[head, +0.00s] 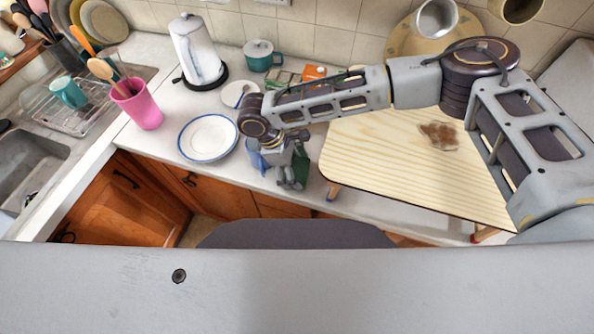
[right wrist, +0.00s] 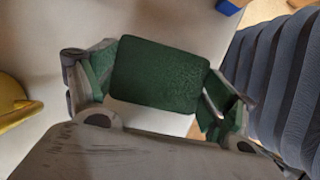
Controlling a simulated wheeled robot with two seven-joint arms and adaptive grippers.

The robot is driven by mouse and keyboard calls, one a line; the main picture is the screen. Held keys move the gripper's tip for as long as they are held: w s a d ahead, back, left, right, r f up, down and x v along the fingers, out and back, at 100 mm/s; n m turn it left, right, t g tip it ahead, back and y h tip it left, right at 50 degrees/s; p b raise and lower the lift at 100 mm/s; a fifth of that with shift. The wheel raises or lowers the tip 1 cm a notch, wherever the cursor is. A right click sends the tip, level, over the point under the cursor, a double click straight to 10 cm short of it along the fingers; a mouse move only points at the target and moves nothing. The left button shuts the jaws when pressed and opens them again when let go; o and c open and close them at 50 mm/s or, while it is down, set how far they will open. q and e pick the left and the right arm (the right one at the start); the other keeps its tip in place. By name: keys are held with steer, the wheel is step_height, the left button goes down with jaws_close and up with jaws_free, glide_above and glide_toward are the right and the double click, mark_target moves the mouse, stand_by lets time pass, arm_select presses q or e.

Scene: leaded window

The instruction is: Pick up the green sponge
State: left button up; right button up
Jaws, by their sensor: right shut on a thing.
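The green sponge (right wrist: 160,76) fills the middle of the right wrist view, between the two fingers of my right gripper (right wrist: 155,92). The gripper is shut on it. In the head view my right gripper (head: 289,174) points down near the counter's front edge, and a dark green part of the sponge (head: 301,166) shows beside its fingers. The gripper hides the rest of it there. I cannot tell whether the sponge touches the counter. My left gripper is not in view.
A pale wooden board (head: 370,160) with a brown spill (head: 438,136) lies to the right. A blue-rimmed plate (head: 207,137) and a pink cup (head: 141,108) stand to the left. A sink (head: 30,165) is far left.

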mark_target(295, 170)
step_height(295, 170, up, 10)
steer(key=shift+b, duration=0.45)
stand_by(0.4)
stand_by(0.4)
steer(key=shift+c, duration=1.2)
